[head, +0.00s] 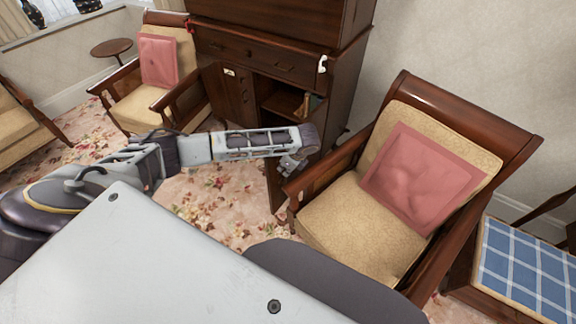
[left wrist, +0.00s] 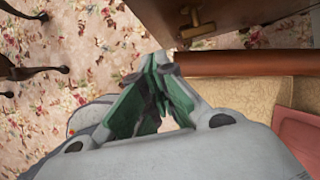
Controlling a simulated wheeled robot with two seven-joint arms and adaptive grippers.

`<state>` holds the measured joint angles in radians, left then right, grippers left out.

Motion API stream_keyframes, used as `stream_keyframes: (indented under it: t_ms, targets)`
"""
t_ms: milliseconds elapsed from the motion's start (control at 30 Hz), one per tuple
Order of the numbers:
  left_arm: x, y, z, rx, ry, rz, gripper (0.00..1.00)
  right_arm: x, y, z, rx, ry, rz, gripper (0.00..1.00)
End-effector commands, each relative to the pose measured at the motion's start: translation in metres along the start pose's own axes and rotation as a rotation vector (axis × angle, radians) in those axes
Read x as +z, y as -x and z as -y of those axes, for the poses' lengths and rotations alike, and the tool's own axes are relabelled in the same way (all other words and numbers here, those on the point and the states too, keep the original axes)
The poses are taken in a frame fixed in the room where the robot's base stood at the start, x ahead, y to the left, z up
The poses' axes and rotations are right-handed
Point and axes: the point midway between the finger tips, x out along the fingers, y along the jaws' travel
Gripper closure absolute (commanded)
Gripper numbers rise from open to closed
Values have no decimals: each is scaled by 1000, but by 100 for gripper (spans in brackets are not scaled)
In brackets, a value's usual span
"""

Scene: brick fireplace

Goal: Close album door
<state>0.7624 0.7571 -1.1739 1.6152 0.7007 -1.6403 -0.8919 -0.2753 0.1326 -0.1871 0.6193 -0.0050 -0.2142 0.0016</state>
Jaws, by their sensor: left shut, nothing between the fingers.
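A dark wooden cabinet (head: 285,45) stands against the back wall, and its lower compartment is open, with a few books or albums (head: 309,106) inside. A dark door panel (head: 274,186), largely hidden behind my left arm, stands out from the cabinet's right side toward me. In the left wrist view, a brown door panel (left wrist: 240,12) with a brass handle (left wrist: 194,24) lies just beyond my fingers. My left gripper (head: 290,166) is shut and empty beside this panel; its green-padded fingers show in the left wrist view (left wrist: 160,92). I cannot tell whether they touch the door.
An armchair (head: 360,224) with a pink cushion (head: 421,178) stands close to the right of my left gripper. Another armchair (head: 140,109) stands left of the cabinet. Open floral carpet (head: 222,203) lies in front of the cabinet. A blue checked seat (head: 527,265) is at far right.

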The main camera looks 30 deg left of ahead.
Motion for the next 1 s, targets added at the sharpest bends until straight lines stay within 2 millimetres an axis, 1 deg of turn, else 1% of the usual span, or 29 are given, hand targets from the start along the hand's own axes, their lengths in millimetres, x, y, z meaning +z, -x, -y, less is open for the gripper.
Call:
stream_keyframes:
  t_ms: [33, 200, 367, 600, 1000]
  targets:
    - [6, -4, 0, 2, 3, 3, 100, 1, 0, -1, 1, 0, 1, 100]
    - [24, -10, -1, 2, 1, 2, 100, 3, 2, -1, 1, 0, 3, 100]
    - [34, -14, -1, 0, 0, 1, 100, 6, 2, 0, 0, 0, 6, 100]
    - [37, -16, -1, 1, -1, 0, 100, 8, 3, 1, -1, 0, 9, 100]
    - [41, -17, -1, -1, -7, 1, 100, 7, 4, 2, -2, 0, 8, 100]
